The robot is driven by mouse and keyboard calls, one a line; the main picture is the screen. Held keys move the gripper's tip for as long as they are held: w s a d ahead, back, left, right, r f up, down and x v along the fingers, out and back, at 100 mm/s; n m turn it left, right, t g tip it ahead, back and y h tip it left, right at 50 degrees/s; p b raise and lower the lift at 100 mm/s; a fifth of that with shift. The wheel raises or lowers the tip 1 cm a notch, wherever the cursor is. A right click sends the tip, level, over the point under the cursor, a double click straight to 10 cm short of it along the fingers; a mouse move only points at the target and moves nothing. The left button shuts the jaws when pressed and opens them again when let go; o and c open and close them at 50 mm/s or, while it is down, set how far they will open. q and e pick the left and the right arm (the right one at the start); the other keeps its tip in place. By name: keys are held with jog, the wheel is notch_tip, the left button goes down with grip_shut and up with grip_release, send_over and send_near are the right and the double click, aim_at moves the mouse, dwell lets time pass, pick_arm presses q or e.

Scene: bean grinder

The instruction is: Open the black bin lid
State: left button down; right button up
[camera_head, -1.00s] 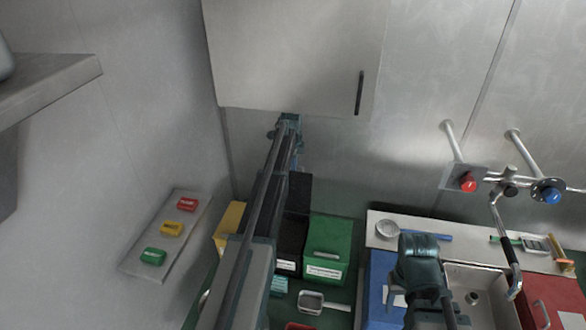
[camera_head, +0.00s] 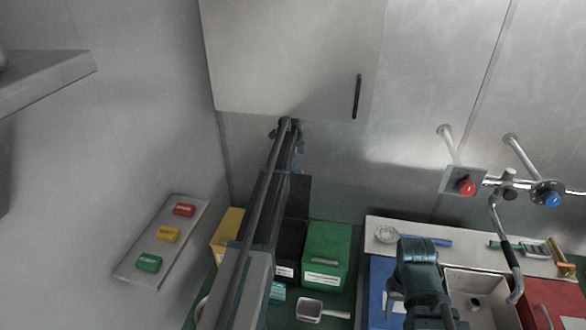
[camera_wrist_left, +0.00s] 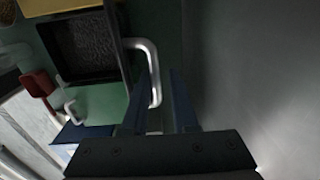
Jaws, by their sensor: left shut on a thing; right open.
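The black bin (camera_head: 288,240) stands between the yellow and green bins, partly hidden by my left arm. Its lid (camera_head: 299,190) is raised at the back, and dark granular contents show inside. In the left wrist view the open black bin (camera_wrist_left: 80,47) lies at upper left, with the lid edge (camera_wrist_left: 121,45) beside it. My left gripper (camera_head: 287,128) is shut on the lid's pale handle (camera_wrist_left: 155,75), which passes between its fingers (camera_wrist_left: 160,100). My right gripper (camera_head: 418,265) is over the blue bin by the sink, open; its fingertips are hidden.
The yellow bin (camera_head: 226,228) and the green bin (camera_head: 328,250) flank the black bin. A scoop (camera_head: 320,310) lies in front. A wall cabinet (camera_head: 290,55) hangs just above my left gripper. A panel with red, yellow and green buttons (camera_head: 163,240) is at left.

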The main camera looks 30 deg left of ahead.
pick_arm(q)
jog(key=shift+w+a, duration=0.15)
jog(key=shift+w, duration=0.65)
jog(key=c, duration=1.1)
grip_release()
jog(key=shift+o, duration=1.1)
jog(key=shift+w+f, duration=0.3)
jog(key=shift+a, duration=0.1)
pick_arm(e)
jog(key=shift+w+a+f, duration=0.15)
jog(key=shift+w, duration=0.3)
